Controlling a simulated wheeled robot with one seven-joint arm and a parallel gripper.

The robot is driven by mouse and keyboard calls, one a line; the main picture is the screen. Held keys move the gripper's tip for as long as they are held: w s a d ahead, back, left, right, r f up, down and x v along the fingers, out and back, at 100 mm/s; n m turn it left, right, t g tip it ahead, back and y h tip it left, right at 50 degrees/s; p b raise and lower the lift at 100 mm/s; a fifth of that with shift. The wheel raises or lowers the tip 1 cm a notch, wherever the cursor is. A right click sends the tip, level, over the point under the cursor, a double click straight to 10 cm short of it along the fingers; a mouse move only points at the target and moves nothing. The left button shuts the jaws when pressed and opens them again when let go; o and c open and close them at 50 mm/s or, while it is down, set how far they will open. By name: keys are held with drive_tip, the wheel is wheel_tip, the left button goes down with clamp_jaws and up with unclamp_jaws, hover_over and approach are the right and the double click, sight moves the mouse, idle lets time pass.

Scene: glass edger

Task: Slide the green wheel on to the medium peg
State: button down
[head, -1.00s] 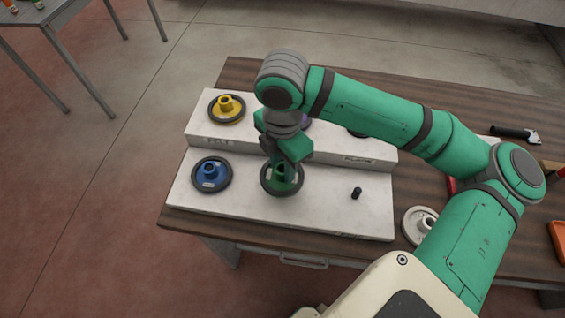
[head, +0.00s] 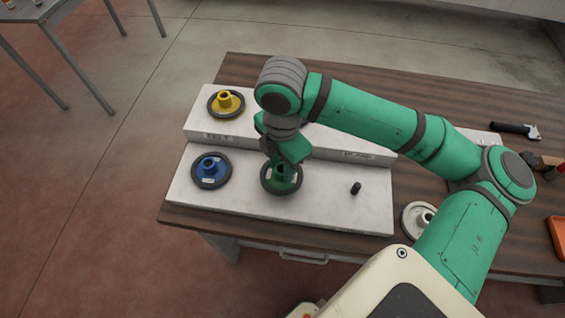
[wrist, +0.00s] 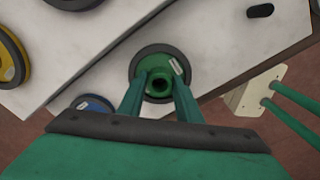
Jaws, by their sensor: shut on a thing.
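The green wheel (head: 281,184) has a dark rim and a raised green hub. It lies at the middle of the front step of the white stand (head: 325,207). My gripper (head: 281,164) is above it, shut on its hub. In the wrist view the two green fingers (wrist: 159,92) are on either side of the hub of the green wheel (wrist: 150,63). One bare black peg (head: 355,188) stands to the right on the front step; it also shows in the wrist view (wrist: 260,11). Whether a peg is under the green wheel is hidden.
A blue wheel (head: 211,171) sits left on the front step. A yellow wheel (head: 226,103) sits on the back step, whose middle my arm hides. A white wheel (head: 417,218) lies on the wooden table right of the stand. A dark-handled tool (head: 515,129) lies farther right.

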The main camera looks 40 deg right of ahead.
drive_tip(key=shift+f, duration=1.15)
drive_tip(key=c, duration=1.2)
unclamp_jaws()
wheel_tip(320, 180, up, 11)
drive_tip(key=shift+f, duration=0.15)
